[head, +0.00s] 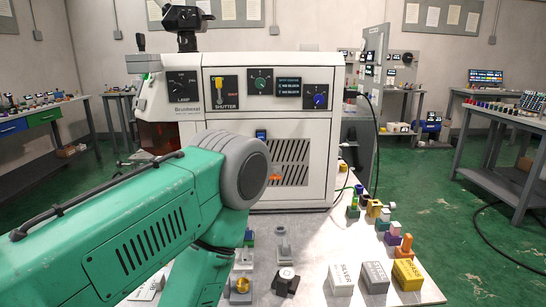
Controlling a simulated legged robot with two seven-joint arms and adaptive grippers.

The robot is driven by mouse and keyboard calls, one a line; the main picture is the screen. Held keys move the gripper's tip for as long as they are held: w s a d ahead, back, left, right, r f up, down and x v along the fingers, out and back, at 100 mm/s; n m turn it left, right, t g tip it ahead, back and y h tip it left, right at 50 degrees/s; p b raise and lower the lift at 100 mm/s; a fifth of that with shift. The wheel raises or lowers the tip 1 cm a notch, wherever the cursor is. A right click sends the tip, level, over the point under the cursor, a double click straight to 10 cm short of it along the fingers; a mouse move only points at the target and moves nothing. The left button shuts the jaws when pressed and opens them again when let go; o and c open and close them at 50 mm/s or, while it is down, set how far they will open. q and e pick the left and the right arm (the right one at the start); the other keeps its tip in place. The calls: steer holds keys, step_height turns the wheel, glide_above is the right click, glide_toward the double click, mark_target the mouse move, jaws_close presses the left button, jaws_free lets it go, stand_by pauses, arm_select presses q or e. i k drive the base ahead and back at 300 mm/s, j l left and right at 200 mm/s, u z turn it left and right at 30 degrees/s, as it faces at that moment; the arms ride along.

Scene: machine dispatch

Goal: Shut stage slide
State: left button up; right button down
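A white and grey machine (310,185) stands at the back of the work table, with LAMP and SHUTTER controls on its front. A dark reddish opening (158,133) shows on its left side, partly behind my green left arm. I cannot make out the stage slide for certain; my arm covers the lower left of the machine. My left arm comes in from the left, bends at a grey joint in front of the machine and runs down out of the picture. Its gripper is not in view. My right arm and gripper are not in view.
The light work table (320,245) carries a SILVER block (341,281), a grey block (374,278) and a yellow block (407,275) at the front right. Several small coloured fixtures stand behind them. Benches line both sides; green floor is open at right.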

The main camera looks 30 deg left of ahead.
mark_target(133, 164)
steer(key=u, duration=1.85)
steer(key=i+j+z, duration=0.15)
steer(key=j, duration=0.2)
steer(key=i+j+z, duration=0.15)
steer(key=j, duration=0.25)
steer(key=j+z, duration=0.15)
steer(key=j, duration=0.25)
steer(key=i, duration=0.05)
